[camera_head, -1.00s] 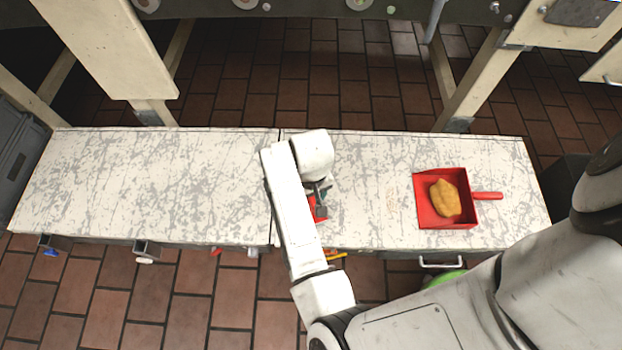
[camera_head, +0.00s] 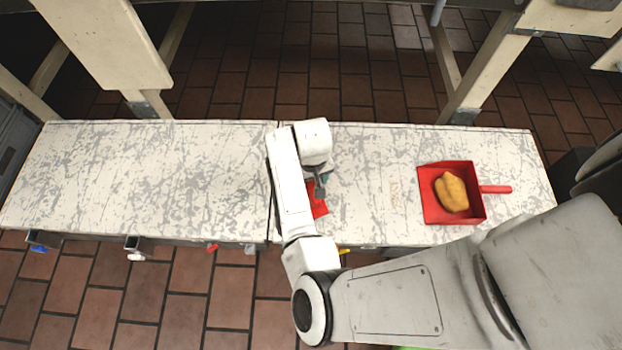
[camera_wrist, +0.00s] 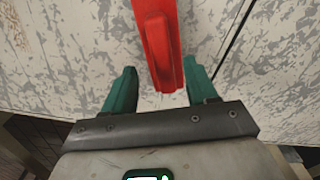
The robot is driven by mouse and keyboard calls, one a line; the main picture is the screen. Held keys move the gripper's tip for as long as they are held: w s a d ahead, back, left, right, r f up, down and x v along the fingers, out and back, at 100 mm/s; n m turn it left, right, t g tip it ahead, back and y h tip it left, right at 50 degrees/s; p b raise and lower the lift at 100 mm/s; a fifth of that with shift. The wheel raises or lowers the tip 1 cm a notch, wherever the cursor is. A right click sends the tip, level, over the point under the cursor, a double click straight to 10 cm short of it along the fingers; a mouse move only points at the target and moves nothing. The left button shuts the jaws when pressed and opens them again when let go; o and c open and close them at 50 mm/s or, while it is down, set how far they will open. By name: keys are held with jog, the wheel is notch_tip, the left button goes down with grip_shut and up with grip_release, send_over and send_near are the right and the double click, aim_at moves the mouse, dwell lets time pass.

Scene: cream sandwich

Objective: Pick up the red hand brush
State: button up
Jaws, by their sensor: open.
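The red hand brush (camera_head: 317,207) lies on the white, scratched worktop, partly hidden by my arm in the head view. In the wrist view the brush (camera_wrist: 157,40) runs down from the top edge, and its lower end is between my two green fingers. My gripper (camera_wrist: 160,82) is open, with a gap on each side of the brush; the left gap is wider. In the head view my gripper (camera_head: 319,188) is small and largely hidden under the wrist, right beside the brush. I cannot tell how high the fingers are above the worktop.
A red dustpan (camera_head: 431,207) with a yellowish lump (camera_head: 452,192) in it lies on the right of the worktop (camera_head: 150,185), its handle pointing right. The left half is bare. Small coloured things show along the front edge. Table legs stand behind, over brown floor tiles.

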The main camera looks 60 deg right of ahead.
jog(key=f, duration=0.1)
jog(key=f+b, duration=0.1)
jog(key=f, duration=0.1)
jog(key=f+b, duration=0.1)
jog(key=shift+w+f, duration=0.25)
jog(key=shift+f, duration=0.15)
jog(key=shift+c, duration=0.3)
grip_shut()
